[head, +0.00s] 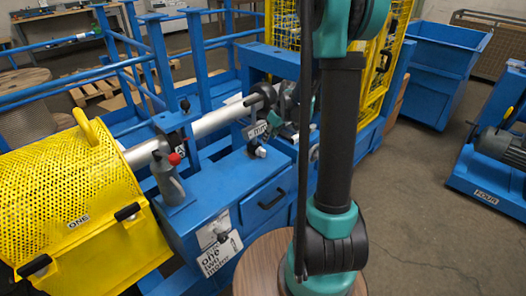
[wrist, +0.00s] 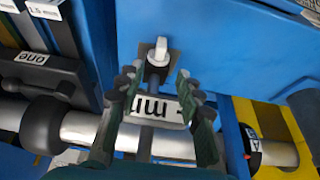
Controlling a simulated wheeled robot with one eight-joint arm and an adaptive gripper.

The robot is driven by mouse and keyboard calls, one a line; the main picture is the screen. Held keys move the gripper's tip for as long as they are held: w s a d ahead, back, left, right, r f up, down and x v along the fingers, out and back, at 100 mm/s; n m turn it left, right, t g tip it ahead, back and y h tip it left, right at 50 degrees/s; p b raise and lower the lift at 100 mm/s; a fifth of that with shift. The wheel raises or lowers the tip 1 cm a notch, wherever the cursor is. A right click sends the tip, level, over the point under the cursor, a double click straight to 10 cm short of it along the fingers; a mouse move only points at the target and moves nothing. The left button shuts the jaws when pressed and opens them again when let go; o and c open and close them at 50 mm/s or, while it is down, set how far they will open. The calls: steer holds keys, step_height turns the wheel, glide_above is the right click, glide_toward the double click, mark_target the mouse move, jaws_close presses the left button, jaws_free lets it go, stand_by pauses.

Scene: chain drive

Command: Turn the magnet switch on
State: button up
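A small switch with a white knob (wrist: 158,50) on a grey base stands on the blue machine, at the upper middle of the wrist view. I take it to be the magnet switch; no on or off marking is readable. In the head view a small white-and-black knob (head: 257,151) sits on the blue frame below my gripper (head: 270,122). In the wrist view my gripper (wrist: 157,76) is open, its two dark green fingers apart with the knob just beyond and between the tips. Nothing is held. Contact with the switch cannot be told.
A shiny metal bar (wrist: 95,130) runs beneath. In the head view a yellow perforated guard (head: 70,200), a grey bottle with red cap (head: 168,178) and a yellow cage (head: 385,60) stand nearby.

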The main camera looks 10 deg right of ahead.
mark_target(263, 150)
steer(key=x, duration=1.1)
steer(key=shift+a, duration=0.1)
jaws_close()
